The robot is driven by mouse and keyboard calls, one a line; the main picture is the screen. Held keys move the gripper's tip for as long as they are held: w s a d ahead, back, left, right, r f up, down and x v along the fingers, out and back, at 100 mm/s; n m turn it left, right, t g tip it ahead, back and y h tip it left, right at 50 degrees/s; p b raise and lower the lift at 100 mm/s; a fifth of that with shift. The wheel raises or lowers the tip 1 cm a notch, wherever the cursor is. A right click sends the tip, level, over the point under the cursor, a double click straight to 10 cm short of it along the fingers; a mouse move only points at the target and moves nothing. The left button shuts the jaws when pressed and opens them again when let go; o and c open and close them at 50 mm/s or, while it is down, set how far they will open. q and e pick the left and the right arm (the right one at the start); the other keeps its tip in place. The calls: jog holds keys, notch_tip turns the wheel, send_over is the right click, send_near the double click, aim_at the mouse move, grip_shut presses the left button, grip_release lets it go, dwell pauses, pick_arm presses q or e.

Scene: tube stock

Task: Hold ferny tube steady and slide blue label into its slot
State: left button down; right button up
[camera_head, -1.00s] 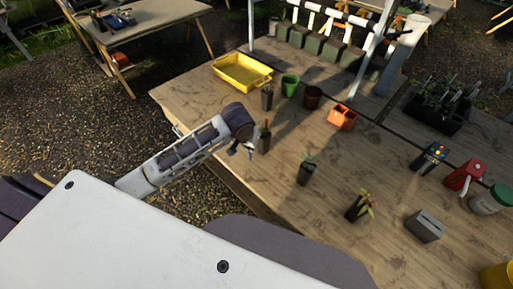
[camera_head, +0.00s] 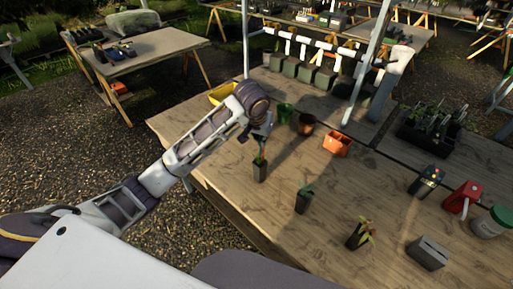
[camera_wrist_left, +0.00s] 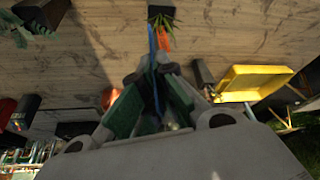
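My left gripper (camera_head: 263,132) points down just above a dark tube (camera_head: 260,172) with narrow green leaves and an orange label (camera_head: 261,157). In the left wrist view the green-padded fingers (camera_wrist_left: 153,78) close around a thin blue label (camera_wrist_left: 153,42), which reaches toward that tube (camera_wrist_left: 160,12). Whether the label touches the tube or sits in a slot cannot be told. Which one is the ferny tube is unclear. My right gripper is not in view.
Behind the gripper are a yellow tray (camera_head: 221,93), a green pot (camera_head: 285,112), a brown pot (camera_head: 305,124) and an orange container (camera_head: 337,146). A grey slotted block (camera_head: 427,253), a red item (camera_head: 462,197) and a green-lidded jar (camera_head: 490,222) stand right. The table's front edge is close.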

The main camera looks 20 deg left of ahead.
pick_arm(q)
jog(key=w+d+r+m+h, duration=0.1)
jog(key=w+d+r+m, duration=0.3)
jog(key=d+r, duration=0.7)
jog(key=s+d+f+m+g+h, duration=0.1)
jog(key=s+d+f+m+g, duration=0.2)
jog(key=m, duration=0.6)
jog(key=s+d+f+m+g+h, duration=0.2)
jog(key=s+d+f+m, duration=0.4)
jog(key=f+m, duration=0.3)
jog(key=shift+s+d+f+g, duration=0.3)
jog(key=shift+d+f+g, duration=0.1)
jog(key=shift+f+g, duration=0.3)
